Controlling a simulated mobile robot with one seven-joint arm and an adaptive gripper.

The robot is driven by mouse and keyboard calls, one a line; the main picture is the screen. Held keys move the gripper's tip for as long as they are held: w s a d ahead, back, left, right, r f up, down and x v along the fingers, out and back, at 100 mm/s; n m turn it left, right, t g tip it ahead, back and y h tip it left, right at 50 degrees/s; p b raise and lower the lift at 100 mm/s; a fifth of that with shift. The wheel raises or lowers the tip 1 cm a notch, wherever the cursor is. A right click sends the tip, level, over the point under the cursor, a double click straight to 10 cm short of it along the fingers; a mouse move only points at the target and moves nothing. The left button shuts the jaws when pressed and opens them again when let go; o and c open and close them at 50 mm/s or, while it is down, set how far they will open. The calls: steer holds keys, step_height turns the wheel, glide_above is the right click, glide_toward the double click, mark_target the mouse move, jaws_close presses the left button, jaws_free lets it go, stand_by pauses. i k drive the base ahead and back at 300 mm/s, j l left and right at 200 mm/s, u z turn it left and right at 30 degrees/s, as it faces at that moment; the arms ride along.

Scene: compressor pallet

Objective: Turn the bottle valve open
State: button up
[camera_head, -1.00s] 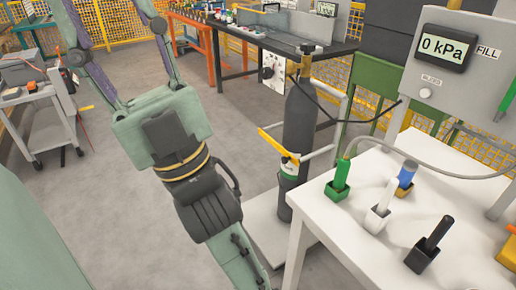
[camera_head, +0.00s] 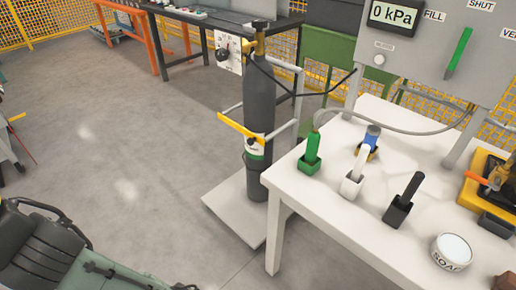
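The gas bottle (camera_head: 260,95) is a tall dark grey cylinder standing upright on a pale base plate (camera_head: 232,215), left of the white table. Its brass bottle valve (camera_head: 259,45) is at the top, under a small dark cap or knob (camera_head: 260,24). A black hose runs from the valve area to the right. How far the valve is turned cannot be told. My gripper is not in view.
A yellow bar (camera_head: 240,128) crosses the bottle's front within a grey frame. The white table (camera_head: 320,219) holds several colored tools in holders and a soap tub (camera_head: 451,252). A grey panel (camera_head: 436,60) reads 0 kPa, with a green lever (camera_head: 459,50). Floor left of the bottle is clear.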

mark_target(259, 24)
steer(key=i+l+z, duration=0.1)
steer(key=i+l, duration=0.3)
steer(key=i+l+z, duration=0.1)
steer(key=i+l, duration=0.2)
steer(key=i, duration=0.15)
